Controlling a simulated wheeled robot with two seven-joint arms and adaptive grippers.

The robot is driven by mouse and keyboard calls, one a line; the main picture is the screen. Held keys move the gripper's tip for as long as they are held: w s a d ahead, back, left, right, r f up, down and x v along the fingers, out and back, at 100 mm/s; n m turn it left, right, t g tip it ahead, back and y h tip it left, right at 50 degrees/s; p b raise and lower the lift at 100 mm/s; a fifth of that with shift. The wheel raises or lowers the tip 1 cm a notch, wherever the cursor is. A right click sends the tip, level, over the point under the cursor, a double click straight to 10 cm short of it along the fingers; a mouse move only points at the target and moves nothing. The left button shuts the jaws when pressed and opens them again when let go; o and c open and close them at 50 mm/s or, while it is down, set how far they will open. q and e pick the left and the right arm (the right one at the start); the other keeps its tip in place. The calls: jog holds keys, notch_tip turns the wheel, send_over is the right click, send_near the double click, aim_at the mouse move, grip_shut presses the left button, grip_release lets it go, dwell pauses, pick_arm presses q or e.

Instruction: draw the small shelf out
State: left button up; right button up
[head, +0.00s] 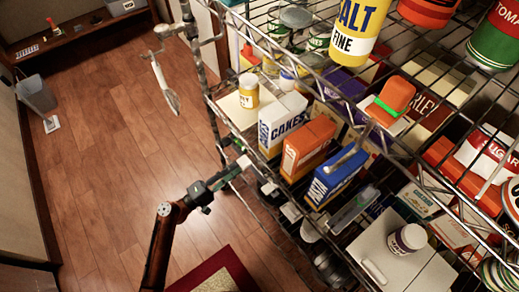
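My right gripper is not in view.
The wire rack (212,108) is crowded with boxes, including a Cakes box (280,125), and tins. A white surface (385,247) at lower right bears another jar (407,239). The wooden floor (110,140) left of the rack is mostly clear. A grey bin (37,94) stands by the wall.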

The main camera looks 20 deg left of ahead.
aim_at(241, 164)
pick_arm(q)
jog(key=shift+x, duration=1.95)
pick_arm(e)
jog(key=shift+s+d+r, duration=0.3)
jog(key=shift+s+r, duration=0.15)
pick_arm(q)
jog(key=shift+c, duration=0.2)
grip_shut()
jog(key=shift+r, duration=0.1)
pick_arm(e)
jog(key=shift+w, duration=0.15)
pick_arm(q)
jog(key=shift+r, duration=0.1)
jog(key=shift+r+p, duration=0.6)
jog(key=shift+p, duration=0.1)
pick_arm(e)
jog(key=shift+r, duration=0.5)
pick_arm(q)
jog(key=shift+r, duration=0.1)
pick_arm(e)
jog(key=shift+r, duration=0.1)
